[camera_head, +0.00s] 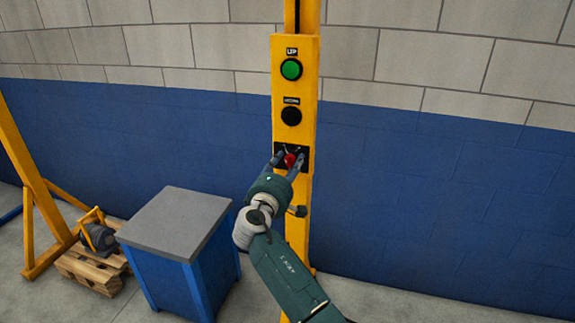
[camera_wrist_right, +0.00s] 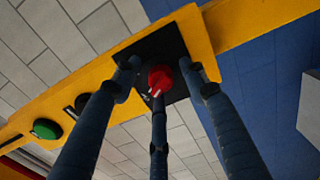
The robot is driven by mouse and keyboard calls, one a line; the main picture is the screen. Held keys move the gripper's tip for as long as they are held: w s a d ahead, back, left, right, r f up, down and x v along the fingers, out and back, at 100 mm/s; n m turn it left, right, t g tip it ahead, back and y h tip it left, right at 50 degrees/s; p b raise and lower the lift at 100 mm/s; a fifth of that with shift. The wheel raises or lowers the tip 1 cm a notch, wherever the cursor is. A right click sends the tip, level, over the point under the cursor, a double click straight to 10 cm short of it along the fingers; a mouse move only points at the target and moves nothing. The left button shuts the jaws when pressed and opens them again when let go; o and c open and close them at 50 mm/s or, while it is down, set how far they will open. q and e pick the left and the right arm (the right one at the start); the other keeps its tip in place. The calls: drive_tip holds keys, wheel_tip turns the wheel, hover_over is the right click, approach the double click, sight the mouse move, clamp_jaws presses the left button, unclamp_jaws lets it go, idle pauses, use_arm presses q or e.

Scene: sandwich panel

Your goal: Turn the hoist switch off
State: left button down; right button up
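The hoist switch is a red knob (camera_head: 290,160) on a black plate (camera_head: 305,150), low on a yellow upright panel (camera_head: 292,95). In the right wrist view the red knob (camera_wrist_right: 160,79) shows a pale mark on its face, on the black plate (camera_wrist_right: 168,48). My right gripper (camera_head: 289,157) is at the knob, its fingers spread around it. In the wrist view its fingers (camera_wrist_right: 160,88) stand apart on several sides of the knob; I cannot tell whether any touches it. My left gripper is not in view.
A green button (camera_head: 291,69) labelled UP and a black button (camera_head: 291,116) sit above the knob. A blue cabinet with a grey top (camera_head: 178,222) stands left of the post. A motor (camera_head: 98,237) rests on a wooden pallet (camera_head: 90,268). Floor right of my arm is clear.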

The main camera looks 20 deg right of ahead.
drive_tip(key=shift+s+a, duration=0.2)
drive_tip(key=shift+a, duration=0.15)
drive_tip(key=v, duration=0.6)
drive_tip(key=shift+s, duration=0.4)
drive_tip(key=shift+a+f, duration=0.1)
